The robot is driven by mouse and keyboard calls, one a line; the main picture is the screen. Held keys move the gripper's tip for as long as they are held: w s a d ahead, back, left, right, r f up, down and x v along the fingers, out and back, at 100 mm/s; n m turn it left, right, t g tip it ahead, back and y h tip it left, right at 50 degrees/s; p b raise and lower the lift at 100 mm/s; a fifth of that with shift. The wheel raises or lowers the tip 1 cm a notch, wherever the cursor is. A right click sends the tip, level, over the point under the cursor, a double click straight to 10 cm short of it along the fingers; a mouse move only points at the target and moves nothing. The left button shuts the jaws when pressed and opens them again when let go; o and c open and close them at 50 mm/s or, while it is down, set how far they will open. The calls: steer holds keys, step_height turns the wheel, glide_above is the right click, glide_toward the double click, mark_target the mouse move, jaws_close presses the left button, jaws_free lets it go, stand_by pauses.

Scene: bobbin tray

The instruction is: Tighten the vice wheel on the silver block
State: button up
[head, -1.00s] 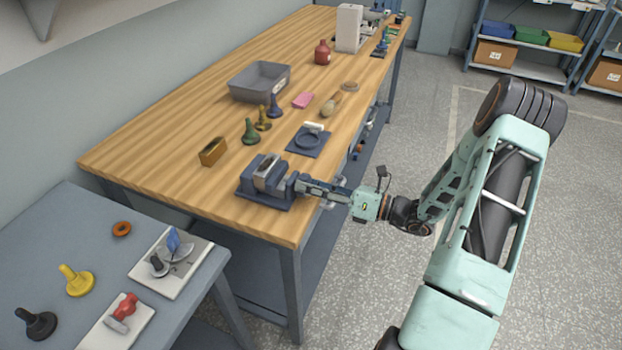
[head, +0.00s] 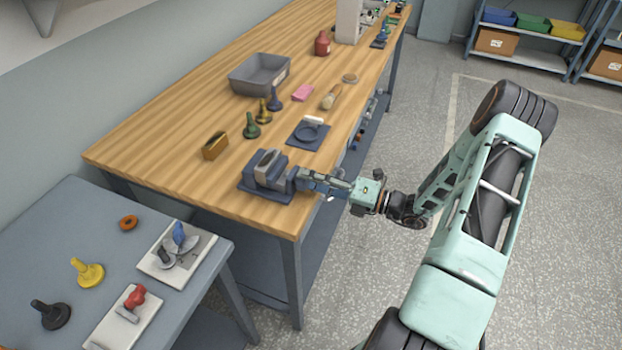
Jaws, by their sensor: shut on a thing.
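The blue-grey vice (head: 262,184) stands at the near right corner of the wooden bench. The silver block (head: 268,165) sits upright between its jaws. My gripper (head: 303,180) reaches in from the right and is shut at the front end of the vice, where the wheel sits. The wheel itself is mostly hidden by my fingers, and its angle cannot be told.
A lower grey table (head: 60,235) with knobs and white plates stands at the front left.

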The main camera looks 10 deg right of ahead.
stand_by(0.4)
steer(key=o, duration=1.2)
steer(key=shift+c, duration=0.2)
steer(key=v, duration=1.2)
